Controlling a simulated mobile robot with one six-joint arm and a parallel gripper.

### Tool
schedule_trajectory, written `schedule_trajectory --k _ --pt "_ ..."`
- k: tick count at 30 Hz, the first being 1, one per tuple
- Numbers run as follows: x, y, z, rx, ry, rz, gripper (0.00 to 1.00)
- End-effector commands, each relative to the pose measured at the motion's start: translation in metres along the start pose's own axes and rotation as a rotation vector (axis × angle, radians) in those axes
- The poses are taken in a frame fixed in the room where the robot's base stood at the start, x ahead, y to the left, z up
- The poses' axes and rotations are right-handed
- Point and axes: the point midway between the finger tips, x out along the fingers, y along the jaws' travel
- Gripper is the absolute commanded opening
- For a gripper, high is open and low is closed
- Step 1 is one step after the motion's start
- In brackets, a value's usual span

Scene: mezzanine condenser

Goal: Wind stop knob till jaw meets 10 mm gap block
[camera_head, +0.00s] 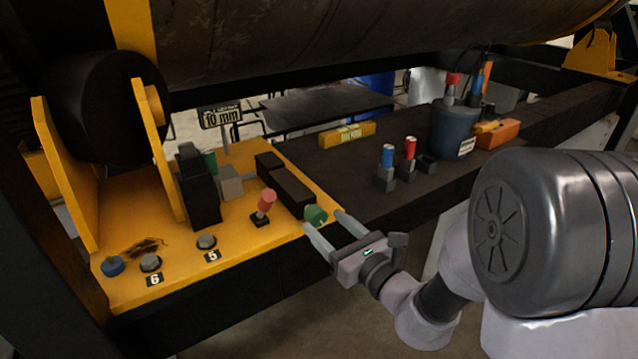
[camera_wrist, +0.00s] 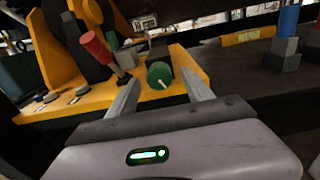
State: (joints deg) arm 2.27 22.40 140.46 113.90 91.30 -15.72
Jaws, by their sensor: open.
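The green stop knob (camera_head: 315,214) sits at the near end of a black slide housing (camera_head: 292,194) on the yellow plate. It shows in the wrist view (camera_wrist: 159,75) between the fingers. My gripper (camera_head: 324,221) is open and empty, its fingertips on either side of the knob or just short of it; I cannot tell whether they touch. A grey block (camera_head: 229,183) stands beyond the housing, beside a tall black block (camera_head: 200,195). I cannot tell which is jaw or gap block, nor see any gap. A sign (camera_head: 221,116) reads 10 mm.
A red-handled lever (camera_head: 265,203) stands left of the knob. Round pieces marked 5 (camera_head: 206,241) and 6 (camera_head: 151,262) lie near the front edge. The dark bench at right holds a yellow bar (camera_head: 347,134), blue and red plugs, and a dark bucket (camera_head: 453,130).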

Motion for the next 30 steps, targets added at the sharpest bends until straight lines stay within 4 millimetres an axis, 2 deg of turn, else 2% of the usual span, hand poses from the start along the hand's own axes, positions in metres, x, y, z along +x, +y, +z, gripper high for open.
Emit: schedule_trajectory --k 3,6,17,24,26,30 --pt "0.022 0.001 -0.003 0.0 0.001 0.002 0.59" --pt "0.034 0.0 -0.003 0.0 0.0 0.001 0.59" --pt "0.04 0.0 -0.004 0.001 0.0 0.0 0.57" --pt "0.04 0.0 -0.004 0.001 0.0 0.0 0.1" --pt "0.04 0.0 -0.004 0.001 0.0 0.0 0.0" --pt "0.04 0.0 -0.006 -0.062 -0.001 0.0 0.0"
